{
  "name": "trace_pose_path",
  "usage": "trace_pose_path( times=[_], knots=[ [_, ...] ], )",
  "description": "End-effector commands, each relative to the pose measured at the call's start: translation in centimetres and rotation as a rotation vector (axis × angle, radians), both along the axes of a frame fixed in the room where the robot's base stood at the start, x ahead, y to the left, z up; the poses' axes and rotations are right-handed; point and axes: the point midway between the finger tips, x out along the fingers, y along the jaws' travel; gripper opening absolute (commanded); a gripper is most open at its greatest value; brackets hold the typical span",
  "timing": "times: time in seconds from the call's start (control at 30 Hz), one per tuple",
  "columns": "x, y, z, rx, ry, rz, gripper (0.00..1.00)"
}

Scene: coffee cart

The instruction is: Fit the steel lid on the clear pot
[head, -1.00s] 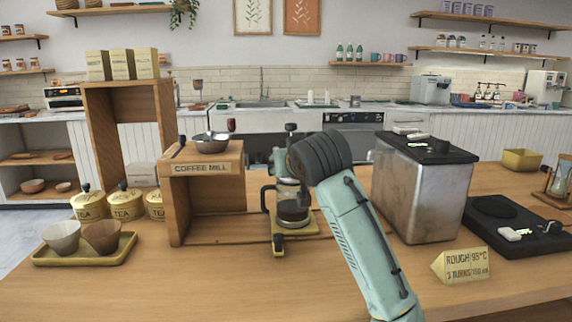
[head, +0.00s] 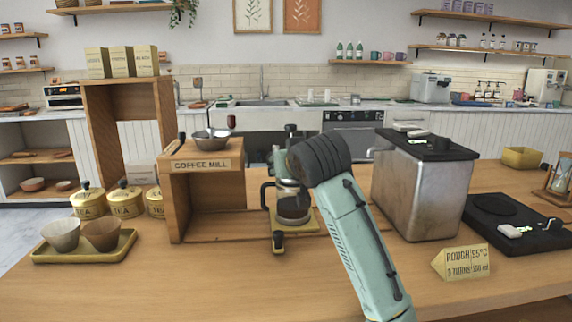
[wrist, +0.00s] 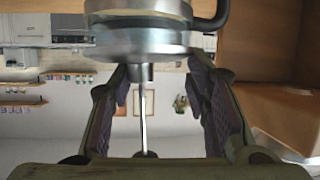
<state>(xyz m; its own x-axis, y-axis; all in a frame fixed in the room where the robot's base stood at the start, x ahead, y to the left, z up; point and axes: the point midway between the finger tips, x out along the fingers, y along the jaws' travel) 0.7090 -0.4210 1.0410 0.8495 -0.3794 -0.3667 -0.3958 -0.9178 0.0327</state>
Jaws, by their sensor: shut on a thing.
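The clear pot (head: 293,208) stands upright on a small yellow-topped stand in the middle of the counter, with dark contents low inside and a black handle on its left. The steel lid (wrist: 140,46) shows in the wrist view as a round disc at the pot's mouth, its thin rod (wrist: 143,115) running away from the pot. In the head view the lid's black knob (head: 291,128) stands above the pot. My gripper (wrist: 163,76) has its fingers either side of the lid's stem and is shut on the lid. The exact lid-to-rim contact cannot be told.
The wooden coffee mill stand (head: 208,165) is close on the left, with a steel bowl (head: 212,140) on top. A large steel box (head: 415,195) stands right of my arm. A tray with two cups (head: 85,253) is far left. The front counter is mostly clear.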

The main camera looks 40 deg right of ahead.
Motion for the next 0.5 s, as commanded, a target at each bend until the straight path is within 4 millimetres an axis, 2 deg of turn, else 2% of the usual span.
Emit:
trace_pose_path(
  times=[0.13,0.5],
  knots=[
    [0.00,0.01,0.03,0.000,-0.001,0.000,0.52],
    [-0.34,0.15,0.19,0.000,-0.001,0.000,0.52]
  ],
)
